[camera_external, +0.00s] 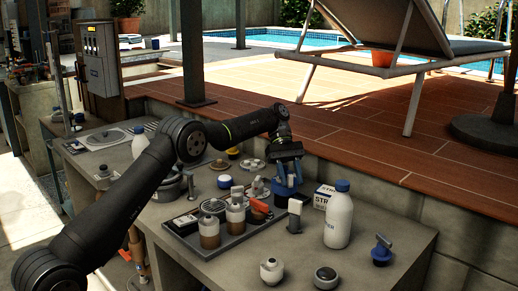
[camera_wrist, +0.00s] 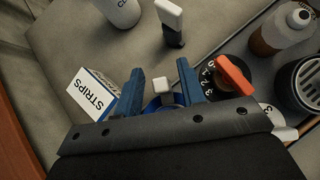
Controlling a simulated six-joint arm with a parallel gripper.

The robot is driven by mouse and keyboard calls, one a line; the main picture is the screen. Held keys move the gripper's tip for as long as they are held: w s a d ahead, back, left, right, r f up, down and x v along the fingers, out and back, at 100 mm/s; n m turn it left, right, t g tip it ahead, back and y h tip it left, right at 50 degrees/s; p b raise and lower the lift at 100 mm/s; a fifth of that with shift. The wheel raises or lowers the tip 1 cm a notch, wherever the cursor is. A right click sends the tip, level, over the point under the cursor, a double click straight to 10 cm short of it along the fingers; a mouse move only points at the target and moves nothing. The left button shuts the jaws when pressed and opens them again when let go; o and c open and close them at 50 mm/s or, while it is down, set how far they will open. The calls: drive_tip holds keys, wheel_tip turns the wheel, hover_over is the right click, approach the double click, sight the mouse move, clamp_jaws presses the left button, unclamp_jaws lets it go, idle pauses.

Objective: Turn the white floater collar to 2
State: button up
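My gripper (camera_external: 287,192) points down over the bench, between the tray and the strips box. In the wrist view its two blue fingers (camera_wrist: 160,72) stand apart, with gaps either side of a small pale block (camera_wrist: 163,86) on a blue round piece. I cannot tell whether the fingers touch that piece. A white round part marked 3 (camera_wrist: 268,114) shows at the right, partly hidden by my gripper body; it may be the floater collar, but I cannot tell. A 2 on it is not visible.
An orange handle (camera_wrist: 234,76) sits on a black numbered dial beside the right finger. The strips box (camera_wrist: 94,95) is close on the left. A white bottle (camera_external: 338,215), a grey tray (camera_external: 212,252) with bottles, and small round items (camera_external: 271,270) stand nearby.

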drive_tip(key=w+a+r+n+t+h, duration=0.2)
drive_tip(key=w+a+r+n+h, duration=0.15)
drive_tip(key=r+n, duration=0.2)
drive_tip(key=w+a+r+n+t+h, duration=0.25)
drive_tip(key=w+a+r+n, duration=0.2)
drive_tip(key=r, duration=0.25)
drive_tip(key=s+a+r+m+t+y, duration=0.2)
drive_tip(key=s+a+m, duration=0.4)
drive_tip(key=m, duration=1)
drive_tip(key=s+a+r+m+t+y, duration=0.2)
drive_tip(key=s+a+m, duration=0.5)
drive_tip(key=m, duration=0.9)
drive_tip(key=a+r+y, duration=0.1)
drive_tip(key=a+y, duration=0.1)
drive_tip(key=a, duration=0.1)
